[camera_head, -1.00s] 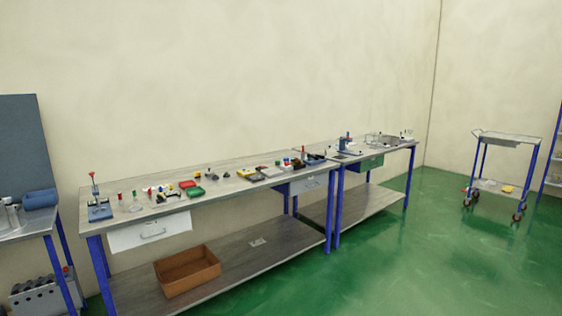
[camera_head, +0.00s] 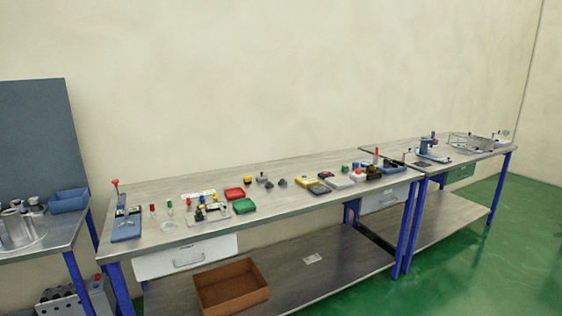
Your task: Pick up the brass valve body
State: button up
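Several small parts lie on the long workbench (camera_head: 150,191), too small to tell for certain which one is the brass valve body. A small yellowish part (camera_head: 248,181) sits near the back middle of the bench, beside small grey and dark parts (camera_head: 264,179). Yellow and dark pieces (camera_head: 203,211) also stand in or by a pale tray left of the green box. My gripper and arm are not in view.
A brown crate (camera_head: 231,285) sits on the lower shelf. A second bench (camera_head: 440,152) adjoins at right; green floor (camera_head: 470,270) is open in front.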

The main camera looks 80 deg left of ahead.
aim_at(371, 170)
jog(key=u, duration=1.85)
jog(key=i+l+u, duration=0.35)
jog(key=i, duration=0.35)
jog(key=i+l+u, duration=0.35)
jog(key=i+l, duration=0.3)
jog(key=i+l+u, duration=0.35)
jog(key=i+l, duration=0.2)
jog(key=l, duration=0.25)
